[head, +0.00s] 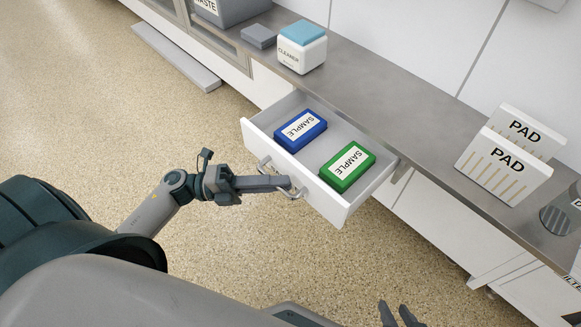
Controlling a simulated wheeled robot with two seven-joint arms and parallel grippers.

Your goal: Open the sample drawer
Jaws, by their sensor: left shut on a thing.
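The sample drawer (337,129) is pulled out from under the grey counter, its white front facing me. Inside lie a blue box (300,130) labelled SAMPLE on the left and a green box (347,167) labelled SAMPLE on the right. My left gripper (290,187) is shut on the drawer's handle (265,161) at the drawer front. My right gripper (398,316) shows only its finger tips at the bottom edge, apart from each other with nothing seen between them, well away from the drawer.
On the counter (400,95) stand a white CLEANER container (302,48), a grey block (258,36), a WASTE bin (228,8), and two PAD packs (502,165) at right. A dark round item (560,214) stands at far right. The speckled floor (200,120) before the drawer is open.

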